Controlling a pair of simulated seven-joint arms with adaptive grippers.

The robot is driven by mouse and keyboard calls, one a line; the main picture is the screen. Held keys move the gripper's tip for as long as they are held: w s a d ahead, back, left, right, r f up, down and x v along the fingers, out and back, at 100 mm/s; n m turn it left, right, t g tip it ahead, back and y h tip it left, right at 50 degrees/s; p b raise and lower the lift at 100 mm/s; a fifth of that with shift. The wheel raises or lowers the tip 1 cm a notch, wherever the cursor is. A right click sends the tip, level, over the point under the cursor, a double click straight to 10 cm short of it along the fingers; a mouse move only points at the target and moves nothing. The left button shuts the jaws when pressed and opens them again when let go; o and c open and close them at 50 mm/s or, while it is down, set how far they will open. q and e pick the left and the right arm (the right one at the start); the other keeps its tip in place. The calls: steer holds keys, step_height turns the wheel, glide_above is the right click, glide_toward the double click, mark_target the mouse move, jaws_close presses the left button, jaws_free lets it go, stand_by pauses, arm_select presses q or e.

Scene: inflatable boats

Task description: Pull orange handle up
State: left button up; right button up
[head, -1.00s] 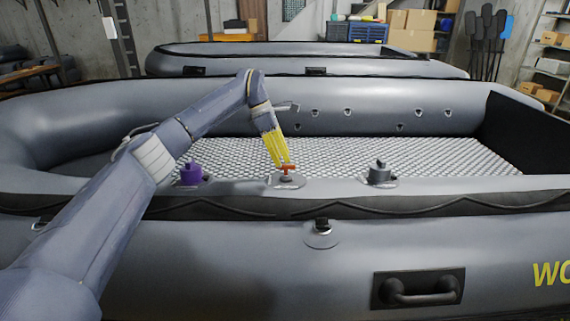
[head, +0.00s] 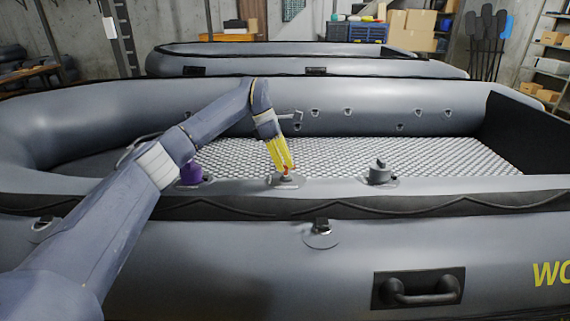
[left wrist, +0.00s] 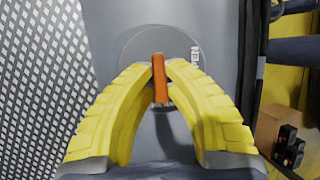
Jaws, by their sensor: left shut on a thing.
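The orange handle (head: 286,170) stands on a round grey valve base on the near tube of the grey inflatable boat (head: 230,184). In the left wrist view the handle (left wrist: 160,78) shows as an upright orange bar between two yellow fingers. My left gripper (head: 286,168) reaches down to it from above, its fingertips closed around the handle. In the left wrist view the left gripper's fingertips (left wrist: 160,80) press on the handle from both sides. Lettering shows on the round base (left wrist: 192,58) beside it. My right gripper is not in view.
A purple valve knob (head: 191,172) stands left of the handle, partly behind my arm, and a dark grey one (head: 380,172) stands to the right. A black carry handle (head: 418,288) is on the boat's near side. A second boat (head: 300,58) lies behind.

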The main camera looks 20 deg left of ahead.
arm_select(q)
jaws_close()
steer(key=shift+w+r, duration=0.15)
steer(key=shift+r, duration=0.65)
steer(key=shift+w+r, duration=0.1)
steer(key=shift+r, duration=0.65)
steer(key=o, duration=0.8)
jaws_free()
steer(key=shift+a, duration=0.15)
steer(key=v, duration=1.2)
steer(key=shift+w, duration=0.1)
